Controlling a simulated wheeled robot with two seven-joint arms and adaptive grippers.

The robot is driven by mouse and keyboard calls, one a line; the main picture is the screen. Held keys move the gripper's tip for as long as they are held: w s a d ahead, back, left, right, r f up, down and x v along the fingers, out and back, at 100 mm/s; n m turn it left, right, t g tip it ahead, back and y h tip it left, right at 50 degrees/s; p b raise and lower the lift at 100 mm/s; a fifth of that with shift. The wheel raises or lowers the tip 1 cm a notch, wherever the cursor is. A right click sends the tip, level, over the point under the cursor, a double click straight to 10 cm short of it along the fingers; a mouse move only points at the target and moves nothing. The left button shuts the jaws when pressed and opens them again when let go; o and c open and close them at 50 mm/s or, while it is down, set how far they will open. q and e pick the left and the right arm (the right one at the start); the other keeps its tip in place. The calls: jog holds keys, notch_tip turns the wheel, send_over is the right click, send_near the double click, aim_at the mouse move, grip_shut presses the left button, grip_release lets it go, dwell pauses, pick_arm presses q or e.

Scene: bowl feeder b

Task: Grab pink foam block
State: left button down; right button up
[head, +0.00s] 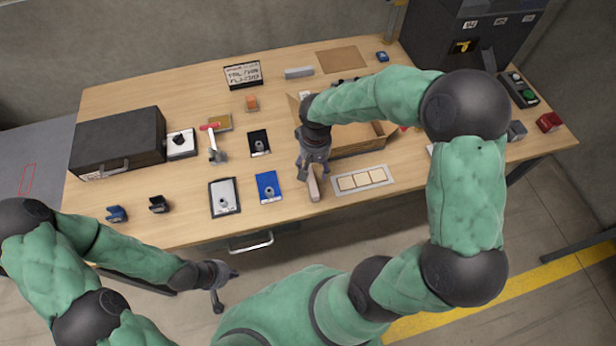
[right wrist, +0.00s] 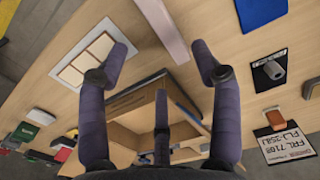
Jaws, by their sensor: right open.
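The pink foam block (head: 313,186) is a slim pale pink bar on the wooden table near its front edge. It also shows at the top of the right wrist view (right wrist: 164,30), beyond the fingertips. My right gripper (head: 312,170) is above the table, just behind the block in the head view. In the right wrist view its dark fingers (right wrist: 161,58) are spread and empty, with the block outside them. My left gripper (head: 228,289) hangs in front of the table, away from the block, with its fingers apart and nothing visible between them.
A blue pad (head: 269,187) lies left of the block, and a tray of pale squares (head: 362,180) lies right of it. An open cardboard box (head: 358,147) stands behind, partly hidden by my right arm. A black case (head: 118,141) is at the left.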

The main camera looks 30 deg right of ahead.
send_over(313, 180)
jog(key=f, duration=0.2)
jog(key=f+b, duration=0.1)
jog(key=f, duration=0.1)
jog(key=shift+s, duration=0.35)
jog(key=shift+w+f+b, duration=0.15)
jog(key=shift+f+b, duration=0.25)
jog(key=shift+f, duration=1.1)
jog(key=shift+w+f+b, duration=0.15)
jog(key=shift+f+b, duration=0.25)
jog(key=shift+f, duration=1.05)
jog(key=shift+c, duration=0.3)
jog(key=c, duration=1)
